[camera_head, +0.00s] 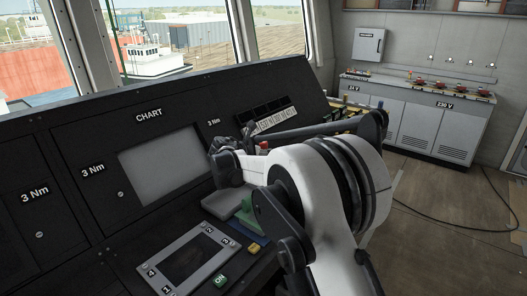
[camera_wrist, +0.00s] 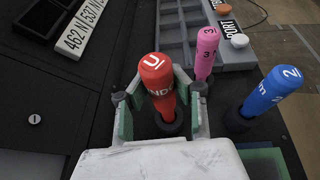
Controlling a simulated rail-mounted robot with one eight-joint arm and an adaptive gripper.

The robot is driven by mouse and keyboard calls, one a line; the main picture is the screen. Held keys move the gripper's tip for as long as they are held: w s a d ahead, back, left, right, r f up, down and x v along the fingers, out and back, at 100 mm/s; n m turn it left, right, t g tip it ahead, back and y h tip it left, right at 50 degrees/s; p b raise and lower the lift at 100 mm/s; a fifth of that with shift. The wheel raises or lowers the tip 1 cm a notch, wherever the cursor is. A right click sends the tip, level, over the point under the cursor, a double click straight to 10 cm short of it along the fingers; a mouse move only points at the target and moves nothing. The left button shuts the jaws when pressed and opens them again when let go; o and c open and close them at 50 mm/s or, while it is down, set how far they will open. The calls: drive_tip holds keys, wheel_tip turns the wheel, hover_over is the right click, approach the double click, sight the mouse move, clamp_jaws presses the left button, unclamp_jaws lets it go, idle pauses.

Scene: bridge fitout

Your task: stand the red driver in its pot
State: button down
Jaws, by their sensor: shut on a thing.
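The red driver (camera_wrist: 156,70), with a white mark on its cap, is between the fingers of my gripper (camera_wrist: 160,98) in the wrist view. My gripper is shut on it, with green-sided fingers on both sides. A dark round pot (camera_wrist: 170,126) shows around or under the driver's lower end; I cannot tell how deep the driver sits. In the head view my gripper (camera_head: 236,146) is low over the console, largely hidden by my arm. A small red patch (camera_head: 264,146) shows beside it; I cannot tell if it is the same driver.
A pink driver (camera_wrist: 207,48) and a blue driver (camera_wrist: 272,90) stand close by on the right, in dark pots. A grey compartmented tray (camera_wrist: 178,32) lies behind. The black console (camera_head: 120,150) has a CHART screen (camera_head: 162,165) and a numbered plate (camera_wrist: 82,27).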

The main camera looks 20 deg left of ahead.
drive_tip(key=shift+f+b, duration=0.85)
drive_tip(key=shift+f, duration=0.65)
drive_tip(key=c, duration=1.4)
unclamp_jaws()
drive_tip(key=shift+c, duration=0.2)
drive_tip(key=v, duration=1.2)
